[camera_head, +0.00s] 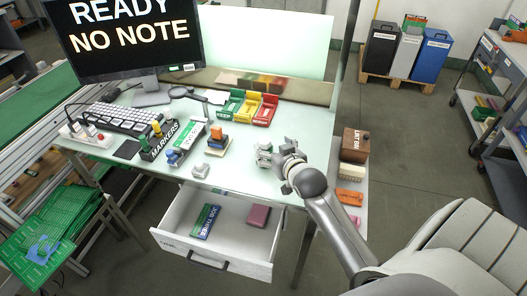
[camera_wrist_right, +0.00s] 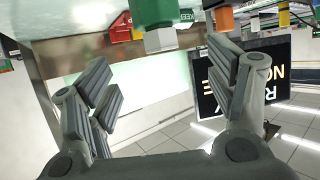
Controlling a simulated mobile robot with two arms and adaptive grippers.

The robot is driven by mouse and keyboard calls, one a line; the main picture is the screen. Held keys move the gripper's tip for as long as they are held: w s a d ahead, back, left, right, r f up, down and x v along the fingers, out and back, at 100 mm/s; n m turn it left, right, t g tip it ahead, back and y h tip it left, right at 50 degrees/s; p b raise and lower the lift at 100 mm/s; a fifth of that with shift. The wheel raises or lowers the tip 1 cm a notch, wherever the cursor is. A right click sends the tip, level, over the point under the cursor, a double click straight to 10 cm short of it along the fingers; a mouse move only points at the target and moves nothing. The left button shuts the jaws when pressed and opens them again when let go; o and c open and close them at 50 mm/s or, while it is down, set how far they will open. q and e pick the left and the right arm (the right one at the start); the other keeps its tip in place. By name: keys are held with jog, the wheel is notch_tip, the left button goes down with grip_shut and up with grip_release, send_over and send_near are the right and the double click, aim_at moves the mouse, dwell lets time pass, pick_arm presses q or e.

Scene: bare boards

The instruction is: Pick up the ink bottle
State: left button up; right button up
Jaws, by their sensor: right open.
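I cannot tell for sure which thing is the ink bottle. In the right wrist view, which is upside down, a green body (camera_wrist_right: 153,12) with a pale grey block-like end (camera_wrist_right: 160,40) shows at the top, beyond and between my open fingers; it may be the bottle. My right gripper (camera_head: 270,160) is over the right part of the desk in the head view and hides what is behind it. In the wrist view its fingers (camera_wrist_right: 165,95) are wide apart with nothing between them. My left gripper is not in view.
The desk (camera_head: 240,180) holds green, yellow and red bins (camera_head: 248,106), a markers holder (camera_head: 160,140), small orange and blue items (camera_head: 215,137), a keyboard (camera_head: 122,117) and a monitor (camera_head: 130,45). An open drawer (camera_head: 225,240) juts out in front. A brown box (camera_head: 355,145) stands at the right edge.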

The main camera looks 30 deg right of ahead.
aim_at(267, 144)
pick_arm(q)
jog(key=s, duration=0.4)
pick_arm(e)
jog(key=shift+x, duration=0.95)
jog(key=shift+w+f, duration=0.2)
jog(key=shift+w, duration=0.05)
jog(key=shift+p+x, duration=0.5)
jog(key=shift+x, duration=1.65)
jog(key=shift+w+f, duration=0.25)
jog(key=shift+f, duration=0.05)
jog(key=c, duration=1.3)
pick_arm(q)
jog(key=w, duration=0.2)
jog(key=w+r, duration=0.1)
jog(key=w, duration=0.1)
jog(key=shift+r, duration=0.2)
pick_arm(e)
jog(key=shift+c, duration=0.8)
